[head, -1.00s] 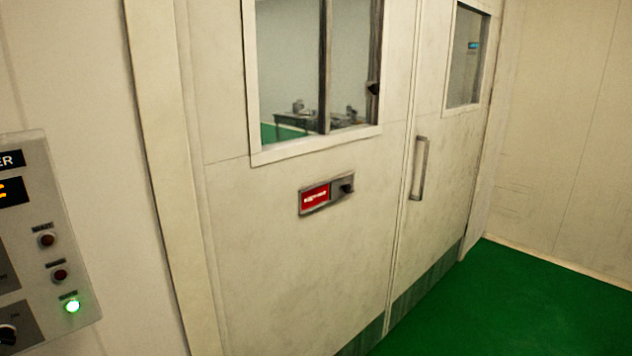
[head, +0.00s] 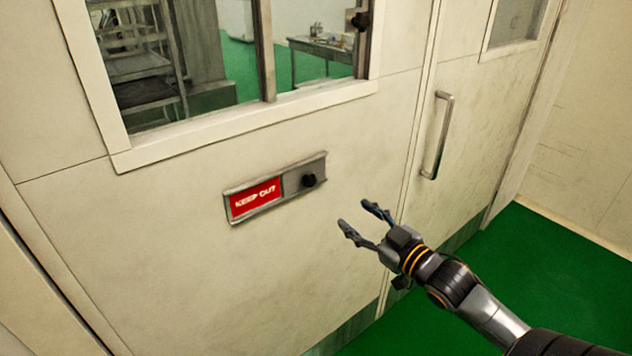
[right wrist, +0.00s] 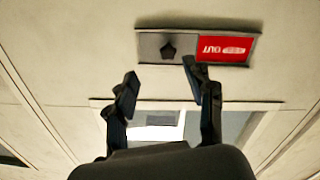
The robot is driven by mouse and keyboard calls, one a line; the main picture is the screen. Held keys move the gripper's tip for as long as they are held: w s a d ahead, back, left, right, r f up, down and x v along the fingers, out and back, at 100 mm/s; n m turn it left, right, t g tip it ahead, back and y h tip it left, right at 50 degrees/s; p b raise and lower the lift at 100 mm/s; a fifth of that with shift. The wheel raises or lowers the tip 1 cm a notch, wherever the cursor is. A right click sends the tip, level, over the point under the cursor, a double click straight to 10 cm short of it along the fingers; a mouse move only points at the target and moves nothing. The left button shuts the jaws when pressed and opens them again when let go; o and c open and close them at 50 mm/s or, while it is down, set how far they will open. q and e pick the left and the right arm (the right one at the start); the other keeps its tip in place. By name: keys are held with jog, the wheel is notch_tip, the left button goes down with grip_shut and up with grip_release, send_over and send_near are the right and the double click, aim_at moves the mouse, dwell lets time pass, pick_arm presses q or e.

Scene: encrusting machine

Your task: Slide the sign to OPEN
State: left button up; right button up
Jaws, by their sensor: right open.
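The sliding sign (head: 277,187) is mounted on the door below the window. Its red part reads KEEP OUT and shows on the left; a grey slider with a black knob (head: 309,181) covers the right part. My right gripper (head: 357,215) is open and empty, to the right of and a little below the knob, apart from the sign. In the right wrist view the sign (right wrist: 226,48) appears upside down, with the knob (right wrist: 168,50) beyond and between the open fingers (right wrist: 160,74). My left gripper is not in view.
The door (head: 170,260) has a window with a white frame above the sign. A vertical metal handle (head: 438,135) is on the door leaf to the right. The green floor (head: 520,270) is clear at the right.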

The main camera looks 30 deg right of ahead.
aim_at(312, 182)
jog(key=w+p, duration=0.1)
jog(key=w, duration=0.3)
jog(key=w+a+r+p, duration=0.1)
jog(key=w, duration=0.3)
jog(key=w+a+r+p, duration=0.1)
jog(key=w, duration=0.3)
jog(key=shift+w+a+r+p, duration=0.1)
jog(key=shift+w+a+p, duration=0.1)
jog(key=shift+w+p, duration=0.15)
jog(key=shift+w+y, duration=0.3)
jog(key=shift+w, duration=0.05)
jog(key=shift+n, duration=0.3)
grip_shut()
